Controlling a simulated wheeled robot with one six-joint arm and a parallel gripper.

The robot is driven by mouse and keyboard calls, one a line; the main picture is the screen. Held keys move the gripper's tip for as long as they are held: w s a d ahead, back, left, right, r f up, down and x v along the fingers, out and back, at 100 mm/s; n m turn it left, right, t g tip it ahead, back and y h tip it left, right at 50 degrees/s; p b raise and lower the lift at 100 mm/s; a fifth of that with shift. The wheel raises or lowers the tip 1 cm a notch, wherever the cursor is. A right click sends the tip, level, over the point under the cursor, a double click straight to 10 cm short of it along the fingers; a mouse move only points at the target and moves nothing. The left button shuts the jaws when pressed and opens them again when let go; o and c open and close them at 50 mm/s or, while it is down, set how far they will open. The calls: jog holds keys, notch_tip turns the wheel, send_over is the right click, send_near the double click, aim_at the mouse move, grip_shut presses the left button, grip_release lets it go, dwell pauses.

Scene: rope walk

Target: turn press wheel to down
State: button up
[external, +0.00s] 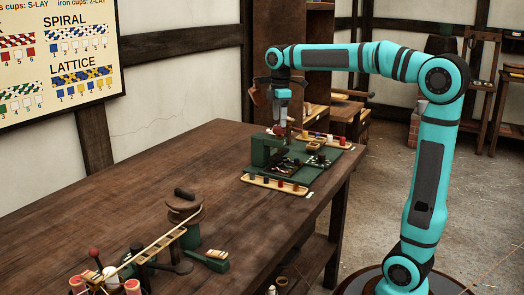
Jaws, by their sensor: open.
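A small green press (266,151) stands on a dark green board at the far end of the workbench. A small reddish part shows at its top, just under my gripper; I cannot make out the press wheel's shape or how it is turned. My gripper (281,122) points down right over the top of the press, very close to it. Its fingers are tiny and dark here, and I cannot tell whether they touch the wheel. Nothing is visibly held.
A capstan-like wooden drum (185,205) and a rail with spools stand nearer on the bench (130,180). The bench between is clear.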

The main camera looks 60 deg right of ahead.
aim_at(279, 127)
jog(key=shift+f, duration=1.6)
jog(key=c, duration=1)
